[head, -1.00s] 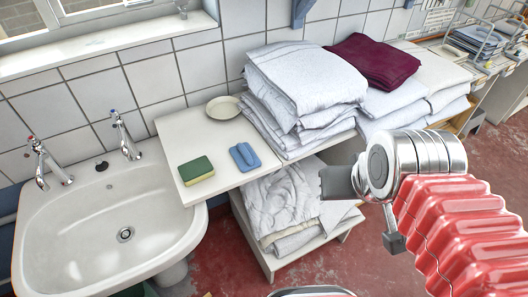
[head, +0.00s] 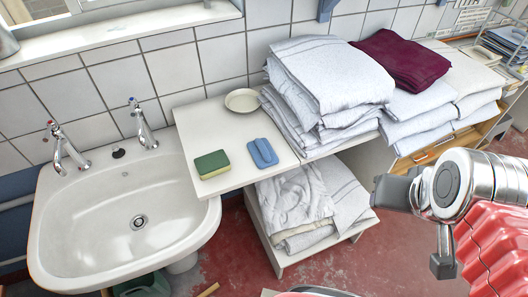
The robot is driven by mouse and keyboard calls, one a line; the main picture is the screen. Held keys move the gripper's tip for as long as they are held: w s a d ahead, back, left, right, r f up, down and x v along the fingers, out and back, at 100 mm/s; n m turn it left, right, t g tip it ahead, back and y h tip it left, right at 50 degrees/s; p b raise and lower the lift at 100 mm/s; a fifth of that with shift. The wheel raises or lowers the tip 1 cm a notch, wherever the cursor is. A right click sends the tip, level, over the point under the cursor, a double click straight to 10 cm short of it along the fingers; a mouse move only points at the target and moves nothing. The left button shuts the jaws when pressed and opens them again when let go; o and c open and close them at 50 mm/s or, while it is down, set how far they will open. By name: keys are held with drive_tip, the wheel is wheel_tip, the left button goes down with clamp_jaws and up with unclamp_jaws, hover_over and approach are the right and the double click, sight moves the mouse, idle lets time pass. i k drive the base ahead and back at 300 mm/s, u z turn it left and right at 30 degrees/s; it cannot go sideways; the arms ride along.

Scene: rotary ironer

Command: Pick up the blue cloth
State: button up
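The blue cloth (head: 262,153) is a small folded pad lying flat on the white shelf top (head: 222,118) beside the sink. It lies just right of a green and yellow sponge (head: 212,165) and left of the tall stack of white linen. It is fully visible and nothing touches it from above. My gripper (head: 393,192) is at the right of the head view, well to the right of the cloth and apart from it. Its dark end parts are seen at an angle that hides whether they are open. I see nothing held in it.
A white sink (head: 128,215) with two taps is at left. A pale dish (head: 242,100) sits behind the cloth. Folded white linen (head: 330,75) rises close on its right, with a maroon cloth (head: 400,58) further right. More linen (head: 300,200) fills the lower shelf.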

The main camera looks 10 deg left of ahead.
sight(262, 153)
drive_tip(key=z, duration=0.1)
drive_tip(key=k, duration=0.75)
drive_tip(key=u, duration=0.75)
drive_tip(key=i, duration=1)
drive_tip(key=k, duration=0.5)
drive_tip(key=u, duration=0.05)
